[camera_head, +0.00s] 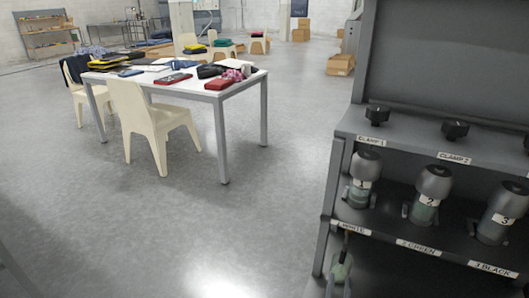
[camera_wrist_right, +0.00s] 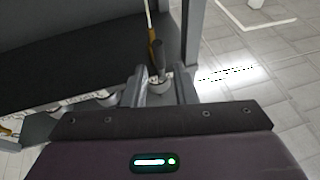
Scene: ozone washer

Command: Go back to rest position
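My right gripper (camera_wrist_right: 160,88) shows in the right wrist view with its two grey fingers apart. Between and beyond the fingers is a small tool (camera_wrist_right: 158,62) with a dark grey body, an orange-brown part and a pale round end. I see no clear contact between the fingers and this tool. In the head view a pale greenish tool (camera_head: 340,268) hangs at the lower left of the rack, under the "1 WHITE" label; I cannot make out the right gripper clearly there. My left gripper is not in view.
A dark grey rack (camera_head: 345,125) fills the right side, with black clamp knobs (camera_head: 377,114) and numbered grey canisters (camera_head: 366,165). A white table (camera_head: 190,90) with books and cloths stands at back left, beside a cream chair (camera_head: 145,125). The floor (camera_head: 250,220) between is clear.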

